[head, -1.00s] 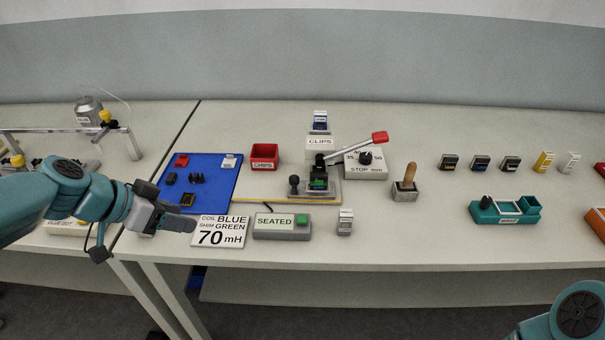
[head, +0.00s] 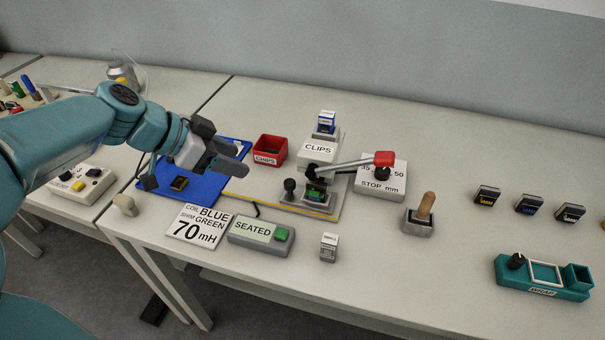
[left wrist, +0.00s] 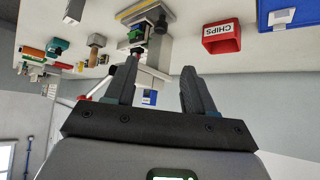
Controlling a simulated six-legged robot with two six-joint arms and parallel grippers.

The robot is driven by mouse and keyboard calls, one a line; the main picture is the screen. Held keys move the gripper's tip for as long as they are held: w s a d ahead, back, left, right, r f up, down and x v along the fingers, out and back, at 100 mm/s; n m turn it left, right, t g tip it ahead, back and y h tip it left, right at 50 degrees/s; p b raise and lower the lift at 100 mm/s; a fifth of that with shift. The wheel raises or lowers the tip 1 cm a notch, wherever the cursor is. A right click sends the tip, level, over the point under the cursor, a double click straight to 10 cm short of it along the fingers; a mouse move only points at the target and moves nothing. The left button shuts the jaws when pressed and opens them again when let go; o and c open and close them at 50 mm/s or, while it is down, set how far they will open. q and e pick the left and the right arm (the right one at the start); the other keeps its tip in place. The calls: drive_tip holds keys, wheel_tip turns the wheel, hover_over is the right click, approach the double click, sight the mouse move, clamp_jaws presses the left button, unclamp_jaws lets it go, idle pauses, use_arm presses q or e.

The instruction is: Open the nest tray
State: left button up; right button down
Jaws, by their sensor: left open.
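No label in view names the nest tray. The clamp fixture (head: 318,180) stands mid-table in the head view, with a grey base, a black knob (head: 290,186) at its left and a small green part (head: 315,194) seated in it. Its lever with a red handle (head: 384,158) reaches to the right. The fixture also shows upside down in the left wrist view (left wrist: 150,47). My left gripper (head: 238,160) is open over the right part of the blue mat (head: 207,187), left of the fixture and apart from it. My right gripper is out of view.
A red CHIPS bin (head: 270,151) stands close beyond my left gripper. The CLIPS box (head: 317,149), STOP mm block (head: 381,179), SEATED box (head: 260,234) and 70 mH card (head: 199,227) surround the fixture.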

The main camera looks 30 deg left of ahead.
use_arm(q)
approach(289, 182)
drive_tip(key=x, duration=0.8)
drive_tip(key=shift+w+f, duration=0.1)
drive_tip(key=shift+f, duration=0.1)
drive_tip(key=shift+d, duration=0.1)
drive_tip(key=shift+w+f, duration=0.1)
drive_tip(key=shift+w, duration=0.05)
